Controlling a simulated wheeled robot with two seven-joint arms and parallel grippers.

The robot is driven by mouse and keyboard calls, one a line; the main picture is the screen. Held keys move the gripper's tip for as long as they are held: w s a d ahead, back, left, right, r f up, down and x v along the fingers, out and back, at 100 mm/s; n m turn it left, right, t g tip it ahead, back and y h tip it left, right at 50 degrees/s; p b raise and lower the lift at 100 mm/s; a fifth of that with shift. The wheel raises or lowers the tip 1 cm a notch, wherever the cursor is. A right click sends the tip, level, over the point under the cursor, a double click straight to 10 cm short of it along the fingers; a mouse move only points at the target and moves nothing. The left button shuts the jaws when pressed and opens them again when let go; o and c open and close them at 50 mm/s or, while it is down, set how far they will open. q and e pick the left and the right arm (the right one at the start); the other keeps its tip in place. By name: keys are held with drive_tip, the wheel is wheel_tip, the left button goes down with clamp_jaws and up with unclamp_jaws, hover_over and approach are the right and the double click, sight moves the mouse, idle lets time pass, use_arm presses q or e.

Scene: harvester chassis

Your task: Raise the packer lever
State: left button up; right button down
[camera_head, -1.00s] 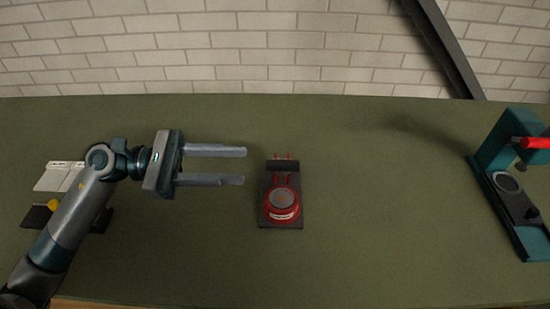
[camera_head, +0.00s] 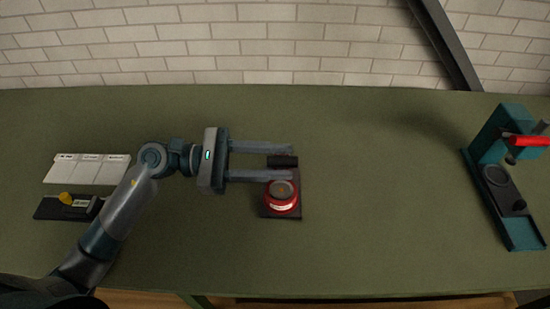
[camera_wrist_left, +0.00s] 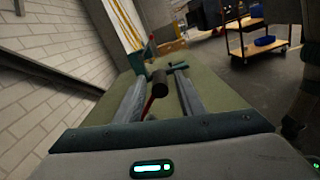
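The packer (camera_head: 281,196) is a red round body on a dark plate at the middle of the table. Its lever has a black crossbar handle (camera_head: 283,161) on thin red arms, at the back of the plate. My left gripper (camera_head: 290,162) is open and points right, its fingertips on either side of the handle in the head view. In the left wrist view the dark handle (camera_wrist_left: 159,83) and a red arm show between the two spread fingers, with gaps beside them. Height and contact are hard to tell. My right gripper is not in view.
A teal press with a red lever (camera_head: 527,141) stands at the table's right end. At the left lie white labelled cards (camera_head: 88,168) and a black tray (camera_head: 62,207) with a yellow piece. The green table (camera_head: 385,200) is bare between packer and press. A brick wall is behind.

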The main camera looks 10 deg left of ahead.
use_arm(q)
clamp_jaws()
drive_tip(key=shift+w+a+r+n, duration=0.1)
drive_tip(key=shift+w+r+n, duration=0.3)
drive_tip(key=shift+w+r, duration=0.05)
drive_tip(key=w+a+r+n, duration=0.1)
drive_tip(key=w+r+n, duration=0.2)
drive_tip(key=w+n, duration=0.2)
drive_tip(key=shift+w+a+r+n, duration=0.25)
drive_tip(key=shift+w+r+n, duration=0.15)
drive_tip(key=shift+w, duration=0.75)
drive_tip(key=shift+o, duration=0.5)
unclamp_jaws()
